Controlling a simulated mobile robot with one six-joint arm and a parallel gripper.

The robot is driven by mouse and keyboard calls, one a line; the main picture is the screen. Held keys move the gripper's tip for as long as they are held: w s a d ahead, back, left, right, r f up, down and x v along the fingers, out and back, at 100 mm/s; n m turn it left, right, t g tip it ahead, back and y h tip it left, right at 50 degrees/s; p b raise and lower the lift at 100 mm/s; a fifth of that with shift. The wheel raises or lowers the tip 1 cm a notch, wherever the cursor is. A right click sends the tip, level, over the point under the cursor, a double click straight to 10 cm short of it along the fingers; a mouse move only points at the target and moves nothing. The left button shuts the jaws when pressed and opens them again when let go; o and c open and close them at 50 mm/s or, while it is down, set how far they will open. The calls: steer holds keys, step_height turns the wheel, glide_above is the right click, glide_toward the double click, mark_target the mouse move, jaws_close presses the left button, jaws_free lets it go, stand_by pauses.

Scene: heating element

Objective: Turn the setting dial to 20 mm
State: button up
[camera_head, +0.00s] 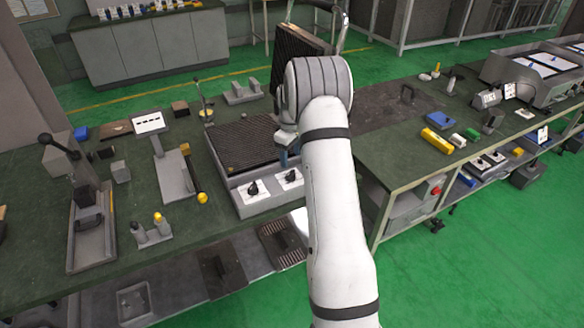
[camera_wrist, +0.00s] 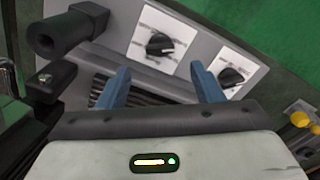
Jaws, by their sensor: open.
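The grey heating element (camera_head: 262,202) stands on the bench with a ribbed dark plate. Its front panel carries two black dials on white labels, a left one (camera_head: 253,187) and a right one (camera_head: 292,176). In the wrist view, one dial (camera_wrist: 159,44) lies at top centre and another (camera_wrist: 231,77) at the right. The label markings are too small to read, and I cannot tell which is the setting dial. My gripper (camera_wrist: 160,84) is open, its blue fingers apart with nothing between them. The fingertips appear near the panel, apart from both dials.
A raised dark ribbed plate (camera_head: 297,50) stands behind the element. A black cylindrical part (camera_wrist: 62,34) is close by at upper left in the wrist view. A lever fixture with a yellow knob (camera_head: 202,197) stands left. Yellow and blue blocks lie on the right bench.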

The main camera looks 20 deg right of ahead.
mark_target(290, 172)
step_height(290, 172, down, 8)
steer(key=shift+r+p, duration=0.2)
steer(key=shift+p, duration=0.7)
steer(key=shift+c, duration=0.6)
